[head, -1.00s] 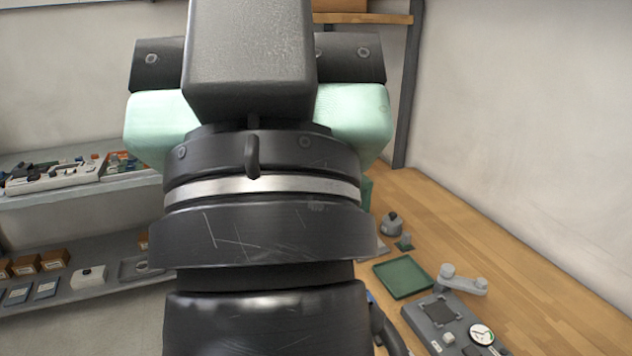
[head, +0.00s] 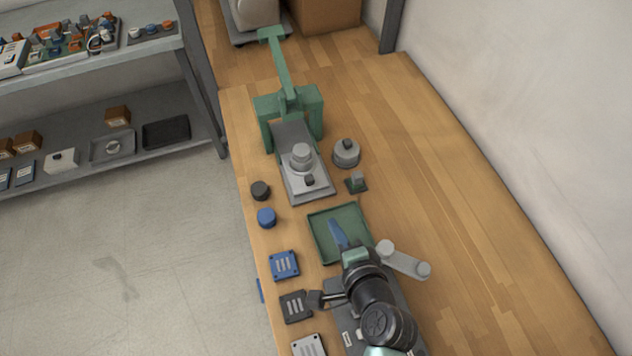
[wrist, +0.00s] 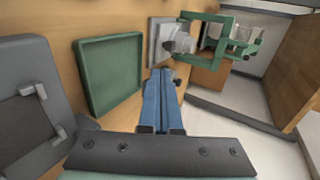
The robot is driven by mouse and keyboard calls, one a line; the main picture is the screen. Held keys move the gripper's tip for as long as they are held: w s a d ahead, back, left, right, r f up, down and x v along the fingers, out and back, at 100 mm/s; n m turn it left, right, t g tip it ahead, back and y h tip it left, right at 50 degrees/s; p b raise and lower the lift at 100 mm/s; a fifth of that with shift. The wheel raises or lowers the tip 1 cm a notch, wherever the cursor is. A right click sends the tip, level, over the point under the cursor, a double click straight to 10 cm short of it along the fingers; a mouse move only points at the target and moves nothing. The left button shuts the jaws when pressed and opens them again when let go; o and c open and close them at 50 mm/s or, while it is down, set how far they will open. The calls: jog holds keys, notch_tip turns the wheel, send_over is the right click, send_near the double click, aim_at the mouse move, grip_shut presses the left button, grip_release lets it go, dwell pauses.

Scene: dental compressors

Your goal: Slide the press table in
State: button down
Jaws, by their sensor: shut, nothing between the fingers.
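The press (head: 312,100) is a green frame with a long lever, standing on the bench; it also shows in the wrist view (wrist: 243,47). Its grey press table (head: 318,192) sticks out of the frame toward me. On the table stand a silver stepped cylinder (head: 301,157) and, at the near end, a small dark knob (head: 309,180). In the wrist view the table (wrist: 155,45) is beyond the fingertips. My gripper (head: 334,222), with blue fingers, is shut and empty. It appears over the green tray, apart from the press table; the fingers also show in the wrist view (wrist: 162,85).
The green tray (head: 316,228) lies between my arm and the press. A round grey part (head: 346,152) and a small green-based post (head: 357,182) stand right of the table. Black (head: 260,190) and blue (head: 266,217) knobs stand to its left. The bench's right side is clear.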

jog(key=b, duration=0.7)
send_near(311, 184)
jog(key=f, duration=0.1)
jog(key=w+f, duration=0.1)
jog(key=f, duration=0.1)
jog(key=shift+w+a+f, duration=0.25)
jog(key=shift+a+f, duration=0.1)
jog(key=shift+f, duration=0.05)
jog(key=shift+w+a+r, duration=0.15)
jog(key=shift+w+a, duration=0.05)
jog(key=shift+w, duration=0.35)
jog(key=shift+w+a+r, duration=0.1)
jog(key=shift+w+a, duration=0.05)
jog(key=shift+w, duration=0.4)
jog(key=shift+w+a+r, duration=0.1)
jog(key=shift+w+a, duration=0.1)
jog(key=shift+w, duration=0.5)
